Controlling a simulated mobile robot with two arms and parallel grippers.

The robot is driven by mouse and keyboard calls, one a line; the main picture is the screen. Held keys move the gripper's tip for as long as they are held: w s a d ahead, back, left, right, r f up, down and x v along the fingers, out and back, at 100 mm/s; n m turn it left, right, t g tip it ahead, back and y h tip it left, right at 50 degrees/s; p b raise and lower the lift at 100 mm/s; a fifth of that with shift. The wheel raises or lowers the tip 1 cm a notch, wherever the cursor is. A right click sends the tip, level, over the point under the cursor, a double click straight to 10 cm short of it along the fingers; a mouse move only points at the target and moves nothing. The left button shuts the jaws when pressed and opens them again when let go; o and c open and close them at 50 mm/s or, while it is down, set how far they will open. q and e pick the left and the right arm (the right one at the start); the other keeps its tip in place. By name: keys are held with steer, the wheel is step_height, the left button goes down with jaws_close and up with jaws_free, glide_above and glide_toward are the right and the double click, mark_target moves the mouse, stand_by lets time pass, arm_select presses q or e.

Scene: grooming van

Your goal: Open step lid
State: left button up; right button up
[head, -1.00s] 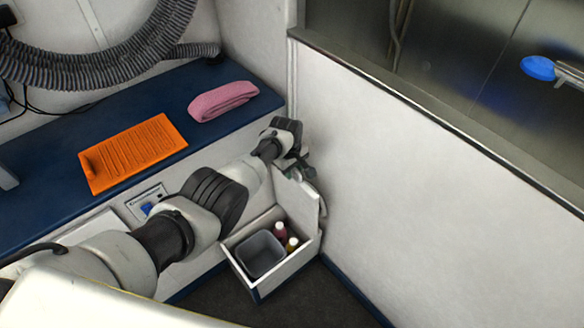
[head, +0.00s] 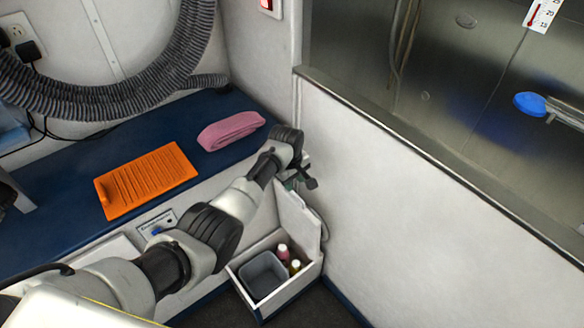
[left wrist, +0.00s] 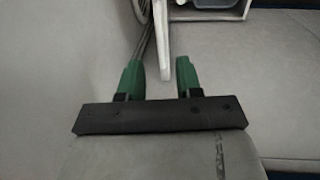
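The step is a white box (head: 289,292) low in the corner. Its lid (head: 297,222) stands raised, close to upright, at the back right side of the box, so the inside shows. My left gripper (head: 300,181) is just above the lid's top edge. In the left wrist view the green fingers of my left gripper (left wrist: 159,72) are apart, with a gap between them. The lid's pale edge (left wrist: 164,45) lies in line with that gap, mostly beyond the fingertips; I cannot tell whether they touch. My right gripper is out of view.
Inside the box are a grey bin (head: 263,274) and two small bottles, one red (head: 283,252), one yellow (head: 295,266). A blue bench (head: 70,160) holds an orange mat (head: 147,180) and a pink towel (head: 231,130). A white partition (head: 400,220) stands close on the right.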

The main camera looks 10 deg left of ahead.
arm_select(q)
step_height(320, 180, up, 2)
steer(key=shift+s+a+r, duration=0.1)
steer(key=shift+r, duration=0.15)
stand_by(0.4)
steer(key=s+a+f+m+p, duration=0.2)
steer(key=s+f+m, duration=0.1)
steer(key=s+f, duration=0.85)
steer(key=s+a+f+m+p, duration=0.2)
steer(key=s+a+f, duration=0.1)
steer(key=s+f, duration=0.8)
steer(key=s+a+f+m, duration=0.1)
steer(key=s+f+m, duration=0.1)
steer(key=s, duration=0.9)
steer(key=s+a+f+m+p, duration=0.1)
steer(key=s+a+f+m, duration=0.1)
steer(key=s, duration=0.8)
steer(key=s+a+f+m+p, duration=0.1)
steer(key=s+f+m, duration=0.3)
steer(key=s, duration=0.7)
steer(key=shift+s+a+f+y, duration=0.25)
steer(key=shift+s+f+y, duration=0.15)
steer(key=shift+f, duration=0.3)
